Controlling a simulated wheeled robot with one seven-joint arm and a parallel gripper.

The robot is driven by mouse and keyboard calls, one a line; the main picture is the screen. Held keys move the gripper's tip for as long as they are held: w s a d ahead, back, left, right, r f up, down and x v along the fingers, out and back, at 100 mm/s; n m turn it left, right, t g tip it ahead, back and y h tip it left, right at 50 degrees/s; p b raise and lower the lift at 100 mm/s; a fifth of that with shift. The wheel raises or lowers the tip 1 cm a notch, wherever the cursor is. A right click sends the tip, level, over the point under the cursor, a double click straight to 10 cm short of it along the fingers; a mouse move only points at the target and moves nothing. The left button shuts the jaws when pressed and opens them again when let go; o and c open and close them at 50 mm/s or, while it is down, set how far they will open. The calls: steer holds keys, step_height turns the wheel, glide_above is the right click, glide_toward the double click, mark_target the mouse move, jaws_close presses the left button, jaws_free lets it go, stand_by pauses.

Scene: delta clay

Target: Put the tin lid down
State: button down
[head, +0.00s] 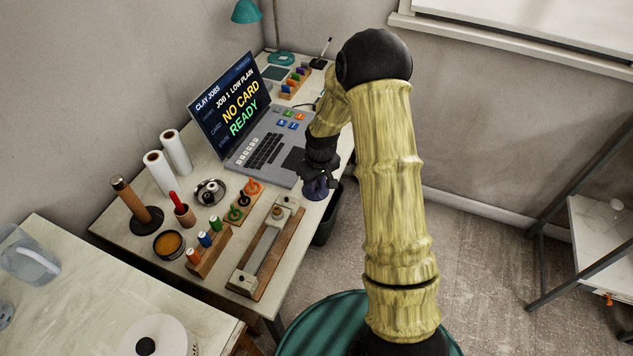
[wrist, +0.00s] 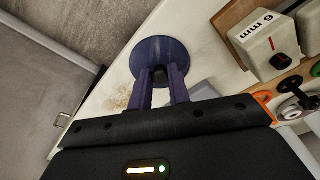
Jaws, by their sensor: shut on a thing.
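The tin lid (wrist: 160,48) is a dark blue-purple disc with a small dark knob. My gripper (wrist: 160,78) is shut on the knob, with one finger on each side. In the head view the lid (head: 318,192) hangs under my gripper (head: 317,180) at the desk's front edge, right of the laptop. I cannot tell whether it touches the desk. An open round tin (head: 168,244) with orange-brown contents stands at the desk's near left, well apart from the lid.
The desk (head: 216,163) holds a laptop (head: 262,140), a wooden-based rail fixture (head: 265,248), a rack of coloured pegs (head: 208,250), white rolls (head: 175,152) and a round metal dish (head: 209,191). A dark bin (head: 327,222) stands below the front edge. A bare desk patch (wrist: 125,95) shows beside the lid.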

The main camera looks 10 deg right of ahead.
mark_target(319, 193)
steer(key=shift+f, duration=0.2)
steer(key=c, duration=1.3)
jaws_free()
steer(key=shift+r, duration=0.1)
steer(key=r, duration=0.4)
steer(key=s+r, duration=0.1)
steer(key=r, duration=0.7)
steer(key=shift+s+d+p, duration=0.15)
steer(key=shift+d+p, duration=0.1)
steer(key=shift+p, duration=0.05)
